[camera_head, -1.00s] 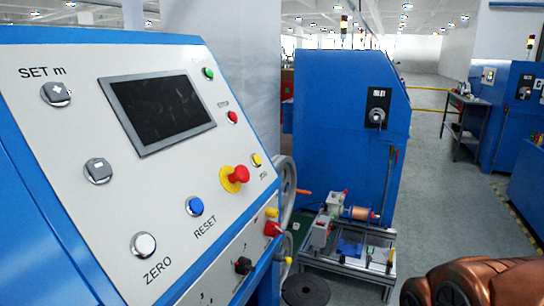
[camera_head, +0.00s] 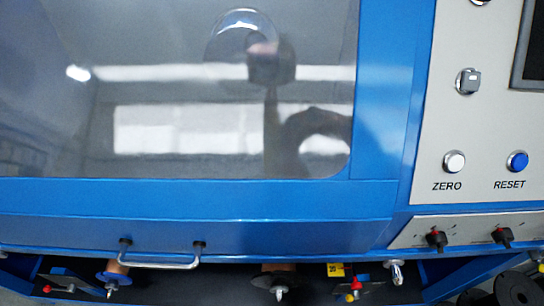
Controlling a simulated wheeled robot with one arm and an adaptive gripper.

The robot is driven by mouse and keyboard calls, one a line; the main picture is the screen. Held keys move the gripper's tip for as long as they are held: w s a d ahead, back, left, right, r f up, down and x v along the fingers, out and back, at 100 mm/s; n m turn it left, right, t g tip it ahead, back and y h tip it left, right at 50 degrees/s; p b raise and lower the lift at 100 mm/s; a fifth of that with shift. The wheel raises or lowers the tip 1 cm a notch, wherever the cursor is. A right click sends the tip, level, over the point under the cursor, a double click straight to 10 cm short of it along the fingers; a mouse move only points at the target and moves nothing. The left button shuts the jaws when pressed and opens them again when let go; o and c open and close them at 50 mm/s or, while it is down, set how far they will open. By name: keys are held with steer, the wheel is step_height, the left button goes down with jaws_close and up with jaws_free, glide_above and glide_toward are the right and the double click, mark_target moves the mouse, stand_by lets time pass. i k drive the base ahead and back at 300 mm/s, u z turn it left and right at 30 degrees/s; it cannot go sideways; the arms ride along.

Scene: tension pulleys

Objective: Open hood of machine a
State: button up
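The hood (camera_head: 270,199) of the blue machine fills the left and middle of the head view. It has a blue frame around a large dark glossy window (camera_head: 170,130) with reflections in it. A silver bar handle (camera_head: 160,264) is fixed near the lower edge, at the lower left. The hood appears closed, with its lower edge above a dark opening. My gripper is not in view. No label naming the machine shows.
A grey control panel (camera_head: 440,120) with ZERO and RESET buttons is at the right. Below the hood are spindles (camera_head: 278,282), a red-tipped part (camera_head: 355,285) and a yellow label (camera_head: 336,269). Black discs (camera_head: 515,290) lie at the lower right.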

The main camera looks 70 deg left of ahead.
mark_target(347, 211)
steer(key=u, duration=3.95)
steer(key=k, duration=1.05)
steer(key=u, duration=1.3)
steer(key=i, duration=1.3)
steer(key=z, duration=0.7)
